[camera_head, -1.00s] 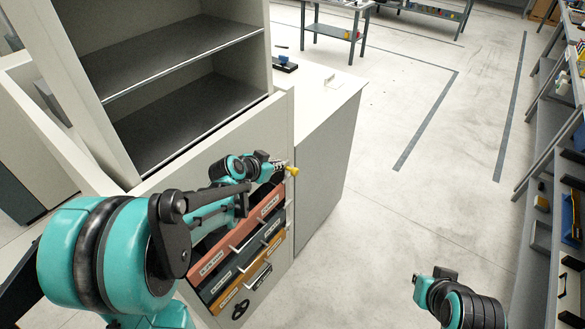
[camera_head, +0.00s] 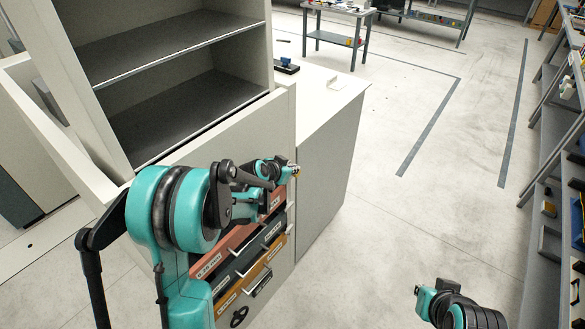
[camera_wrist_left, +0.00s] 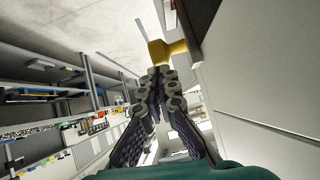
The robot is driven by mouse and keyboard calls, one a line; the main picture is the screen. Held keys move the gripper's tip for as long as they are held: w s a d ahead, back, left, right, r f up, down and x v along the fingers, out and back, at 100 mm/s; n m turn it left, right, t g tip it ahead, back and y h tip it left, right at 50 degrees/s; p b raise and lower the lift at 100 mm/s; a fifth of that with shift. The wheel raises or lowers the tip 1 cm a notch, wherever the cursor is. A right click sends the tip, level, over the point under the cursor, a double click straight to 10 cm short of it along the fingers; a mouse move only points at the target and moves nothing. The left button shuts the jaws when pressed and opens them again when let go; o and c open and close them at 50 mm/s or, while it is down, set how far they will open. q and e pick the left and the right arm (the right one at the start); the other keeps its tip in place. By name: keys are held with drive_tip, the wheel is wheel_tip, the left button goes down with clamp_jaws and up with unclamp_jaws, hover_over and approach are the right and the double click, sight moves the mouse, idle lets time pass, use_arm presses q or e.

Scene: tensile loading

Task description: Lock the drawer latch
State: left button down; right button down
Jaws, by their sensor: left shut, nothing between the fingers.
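A yellow latch piece (camera_wrist_left: 167,50) shows at the top centre of the left wrist view, by the edge of the cabinet. In the head view a small yellow bit of it (camera_head: 297,169) shows at the upper right corner of the drawer stack. My left gripper (camera_wrist_left: 158,72) is shut and empty, its fingertips close to the yellow piece; I cannot tell whether they touch. In the head view my left gripper (camera_head: 288,171) is small and partly hidden by my arm. The labelled drawers, orange (camera_head: 215,262), dark (camera_head: 226,281) and yellow-orange (camera_head: 229,299), are partly covered by my left arm.
The pale cabinet has open shelves (camera_head: 170,50) above the drawers. A black handwheel (camera_head: 239,316) is low on its front. A pale counter (camera_head: 325,92) adjoins it on the right. Shelving (camera_head: 560,150) lines the right side. The floor between is clear. Part of my right arm shows lower right.

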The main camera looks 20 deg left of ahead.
idle(0.3)
